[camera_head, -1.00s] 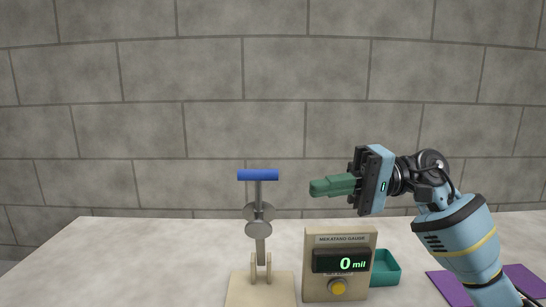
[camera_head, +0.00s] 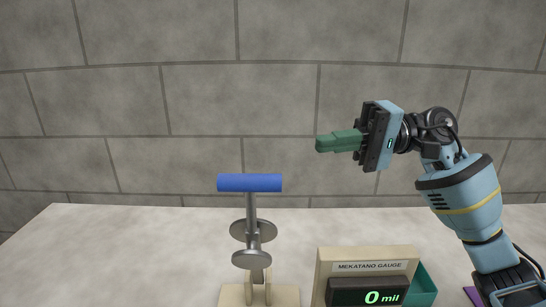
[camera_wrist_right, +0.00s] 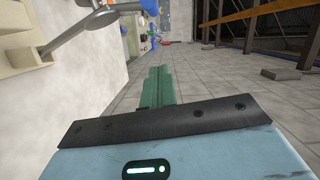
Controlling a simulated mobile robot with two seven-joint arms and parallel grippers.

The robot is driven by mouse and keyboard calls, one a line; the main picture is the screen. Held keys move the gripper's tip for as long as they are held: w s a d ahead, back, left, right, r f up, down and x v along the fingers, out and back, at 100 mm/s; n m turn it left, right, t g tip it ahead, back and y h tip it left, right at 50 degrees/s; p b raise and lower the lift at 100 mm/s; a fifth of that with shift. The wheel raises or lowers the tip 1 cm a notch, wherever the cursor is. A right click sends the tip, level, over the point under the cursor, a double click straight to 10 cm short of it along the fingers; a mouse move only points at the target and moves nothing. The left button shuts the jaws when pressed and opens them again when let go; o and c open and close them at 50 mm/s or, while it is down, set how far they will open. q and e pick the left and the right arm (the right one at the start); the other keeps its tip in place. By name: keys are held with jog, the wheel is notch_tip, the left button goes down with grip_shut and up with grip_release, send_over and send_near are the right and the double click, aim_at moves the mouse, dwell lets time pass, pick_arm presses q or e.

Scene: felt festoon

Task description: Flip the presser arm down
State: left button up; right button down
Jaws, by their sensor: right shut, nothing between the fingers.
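The presser arm (camera_head: 252,215) stands upright in the head view, with a blue crossbar handle (camera_head: 249,183) on top and round grey discs below it. Its beige base (camera_head: 235,295) is at the bottom edge of the picture. In the right wrist view, part of the presser arm (camera_wrist_right: 57,45) shows at the upper left. My right gripper (camera_head: 320,143) has green fingers, shut and empty, pointing left. It is to the right of the blue handle and higher in the picture, apart from it. The fingers also show in the wrist view (camera_wrist_right: 159,72). My left gripper is not in view.
A beige gauge box (camera_head: 368,256) reading 0 mil stands right of the presser. A teal tray (camera_head: 424,290) is behind it at the right. A purple mat (camera_head: 471,294) shows partly at the right edge. The pale tabletop (camera_head: 120,250) is clear on the left.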

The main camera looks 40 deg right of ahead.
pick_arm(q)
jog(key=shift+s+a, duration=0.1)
pick_arm(e)
jog(key=shift+s+a, duration=0.15)
